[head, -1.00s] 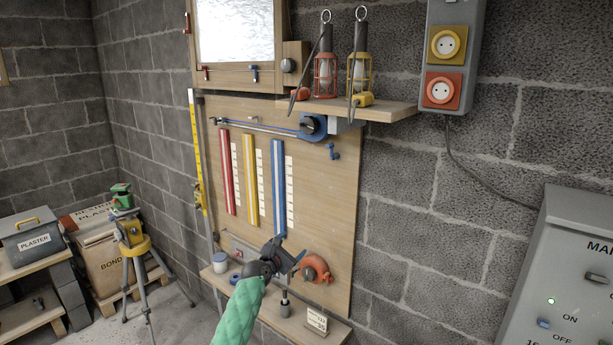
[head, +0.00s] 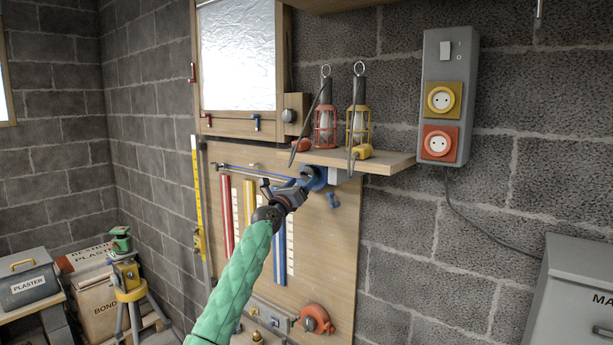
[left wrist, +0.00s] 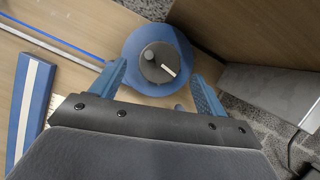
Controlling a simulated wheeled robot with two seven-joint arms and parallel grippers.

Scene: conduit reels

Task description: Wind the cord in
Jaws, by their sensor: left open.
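A blue reel (head: 313,178) with a dark round hub is mounted at the top right of the wooden board, just under the shelf. In the left wrist view the reel (left wrist: 132,52) shows its dark hub (left wrist: 160,63) with a small knob and a pale mark. A thin blue cord (head: 250,172) runs left from the reel along the board's top; it also shows in the left wrist view (left wrist: 50,38). My left gripper (head: 286,184) is in front of the reel. Its blue fingers (left wrist: 160,72) are open, one on each side of the hub, with nothing between them. My right gripper is not in view.
The shelf (head: 385,161) with a red and a yellow lantern juts out just above the reel. Red, yellow and blue strips (head: 226,215) run down the board. An orange reel (head: 316,319) sits low on the board. A socket box (head: 447,95) hangs at right.

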